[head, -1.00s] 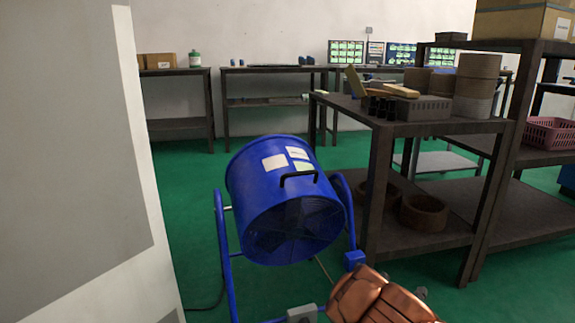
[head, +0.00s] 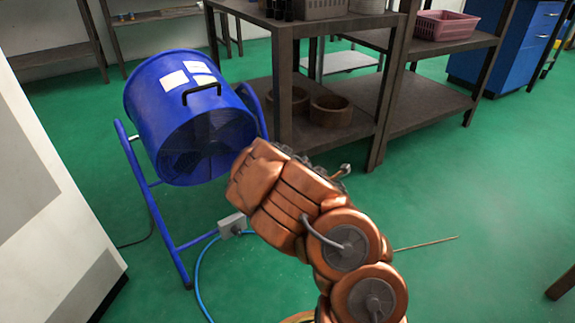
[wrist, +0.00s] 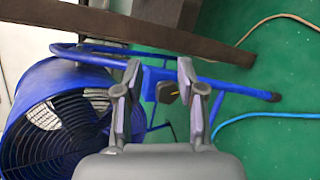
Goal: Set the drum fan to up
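The blue drum fan (head: 165,105) stands at the left in the head view, its grille facing down and toward me. It has white labels and a black handle (head: 201,93) on its drum, and it sits in a blue tube stand (head: 152,205). A grey box (head: 232,224) is on the stand's lower bar. In the wrist view the fan grille (wrist: 55,140) fills the lower left. My gripper (wrist: 160,85) is open and empty, with the blue frame and a dark knob-like part (wrist: 167,92) showing between its fingers. In the head view my arm hides the gripper.
A dark shelf unit (head: 345,140) with round bowls stands just right of the fan. A white cabinet (head: 45,210) is close at the left. A blue cable (head: 199,270) lies on the green floor. Open floor lies at the right.

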